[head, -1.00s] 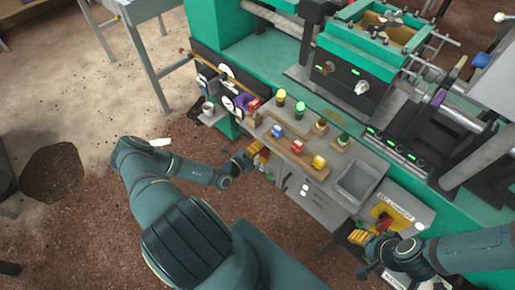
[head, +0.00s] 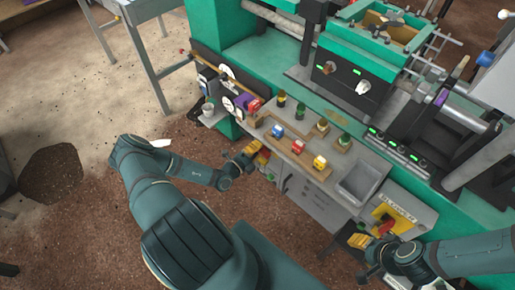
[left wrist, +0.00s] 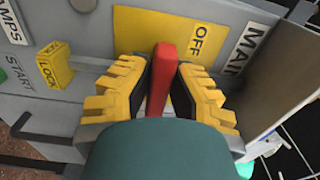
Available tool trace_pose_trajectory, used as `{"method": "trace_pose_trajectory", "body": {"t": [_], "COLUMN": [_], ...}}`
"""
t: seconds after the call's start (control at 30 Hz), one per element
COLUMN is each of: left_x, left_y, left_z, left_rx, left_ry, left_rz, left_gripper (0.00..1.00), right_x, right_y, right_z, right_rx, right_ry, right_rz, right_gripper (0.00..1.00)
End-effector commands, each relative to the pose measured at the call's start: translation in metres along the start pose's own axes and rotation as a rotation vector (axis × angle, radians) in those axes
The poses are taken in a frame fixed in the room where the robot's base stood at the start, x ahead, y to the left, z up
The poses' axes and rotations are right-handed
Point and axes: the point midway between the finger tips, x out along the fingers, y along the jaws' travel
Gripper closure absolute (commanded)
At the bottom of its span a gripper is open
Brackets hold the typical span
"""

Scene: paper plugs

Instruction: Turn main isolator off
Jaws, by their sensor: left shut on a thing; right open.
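The main isolator's red handle (left wrist: 162,80) stands upright in the left wrist view, on a yellow plate (left wrist: 140,35) with the OFF mark just right of the handle. Part of a MAIN label (left wrist: 243,48) shows further right. My left gripper (left wrist: 162,88) has its yellow fingers on both sides of the handle, shut on it. The handle's base is hidden by the gripper. In the head view my left gripper (head: 258,155) is at the front left of the console. My right gripper (head: 368,241) is open, beside a yellow plate with a red handle (head: 385,227) at the lower right.
A yellow LOCK piece (left wrist: 54,65) lies left of the handle.

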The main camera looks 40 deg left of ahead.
Motion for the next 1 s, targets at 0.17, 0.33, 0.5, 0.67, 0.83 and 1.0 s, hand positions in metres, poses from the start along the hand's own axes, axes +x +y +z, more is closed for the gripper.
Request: {"method": "trace_pose_trajectory", "body": {"t": [0.17,0.33,0.5,0.67,0.83,1.0], "left_x": [0.003,0.002,-0.003,-0.024,-0.059,-0.091], "left_y": [-0.003,-0.002,-0.001,0.000,-0.001,-0.001], "left_z": [-0.001,0.000,0.000,0.001,0.001,0.000], "left_rx": [-0.001,0.000,0.000,0.001,0.000,-0.001], "left_ry": [0.001,0.001,0.000,-0.001,-0.001,-0.001], "left_rz": [-0.008,-0.004,-0.002,0.001,-0.001,-0.002], "left_gripper": [0.52,0.52,0.52,0.52,0.52,0.52], "right_x": [0.000,0.000,0.000,0.000,0.000,0.000], "right_y": [0.000,0.000,0.000,0.000,0.000,0.000], "right_z": [0.000,0.000,0.000,0.000,0.000,0.000], "right_rx": [0.000,0.000,0.000,0.000,0.000,0.000], "right_ry": [0.000,0.000,0.000,0.000,0.000,0.000], "right_rz": [0.000,0.000,0.000,0.000,0.000,0.000], "right_gripper": [0.53,0.53,0.53,0.53,0.53,0.53]}}
